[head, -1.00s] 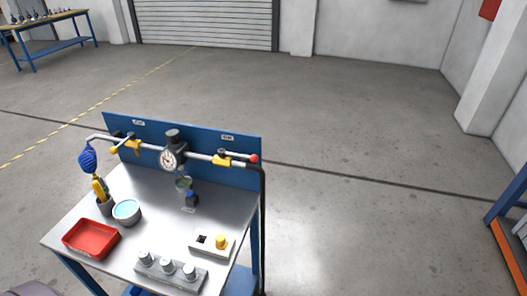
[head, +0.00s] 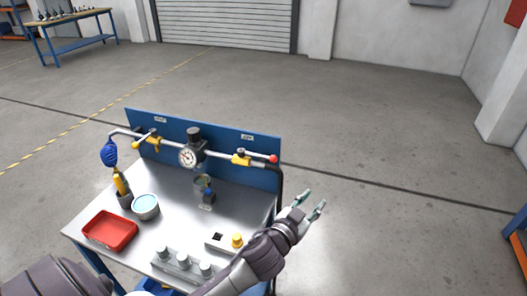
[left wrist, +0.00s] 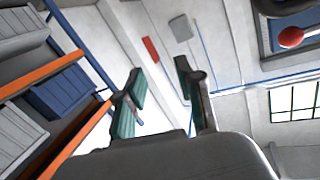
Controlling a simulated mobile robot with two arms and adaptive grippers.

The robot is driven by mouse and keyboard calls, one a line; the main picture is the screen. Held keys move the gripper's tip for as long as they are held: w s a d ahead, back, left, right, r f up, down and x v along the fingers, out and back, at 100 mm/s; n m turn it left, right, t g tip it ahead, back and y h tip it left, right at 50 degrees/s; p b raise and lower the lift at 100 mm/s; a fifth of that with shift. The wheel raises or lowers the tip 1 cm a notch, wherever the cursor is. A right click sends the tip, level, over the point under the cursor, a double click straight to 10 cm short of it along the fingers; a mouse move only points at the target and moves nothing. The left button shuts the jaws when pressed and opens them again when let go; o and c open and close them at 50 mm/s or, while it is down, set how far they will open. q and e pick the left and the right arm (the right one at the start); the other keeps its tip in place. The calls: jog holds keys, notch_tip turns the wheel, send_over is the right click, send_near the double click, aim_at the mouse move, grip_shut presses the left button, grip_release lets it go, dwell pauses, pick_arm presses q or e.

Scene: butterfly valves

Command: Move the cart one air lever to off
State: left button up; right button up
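The cart (head: 215,220) has a blue back panel (head: 225,160) carrying a silver pipe with a round gauge (head: 190,155). Toward the pipe's right end, a yellow valve has a lever ending in a red ball (head: 272,159), lying about along the pipe. A second yellow valve with a lever (head: 147,135) sits left of the gauge. The panel labels are too small to read. My left gripper (head: 313,199) is open and empty, right of the cart and apart from the red-ball lever. The left wrist view shows its spread fingers (left wrist: 159,70) and a red ball (left wrist: 290,37) at top right.
A red tray (head: 110,230), a bowl (head: 146,206), a blue hose coil (head: 109,153), a block of grey knobs (head: 183,262) and a yellow button (head: 237,240) are on the cart. My left arm passes over its front right corner. Floor right of the cart is clear.

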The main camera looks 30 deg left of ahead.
pick_arm(q)
jog(key=w+d+r+m+h, duration=0.2)
jog(key=d+r+m+h, duration=0.35)
jog(key=r+h, duration=0.2)
jog(key=w+d+r+m+h, duration=0.2)
jog(key=d+r+m+h, duration=0.3)
jog(key=r+m+h, duration=0.3)
jog(key=n+g+y, duration=0.1)
jog(key=g+y, duration=1.4)
jog(key=y, duration=0.2)
send_near(264, 157)
jog(key=f+p, duration=0.1)
jog(key=f, duration=0.1)
jog(key=w+f+p, duration=0.1)
jog(key=f, duration=0.2)
jog(key=f+p, duration=0.1)
jog(key=f, duration=0.2)
jog(key=shift+w+a+p, duration=0.25)
jog(key=shift+a+p, duration=0.1)
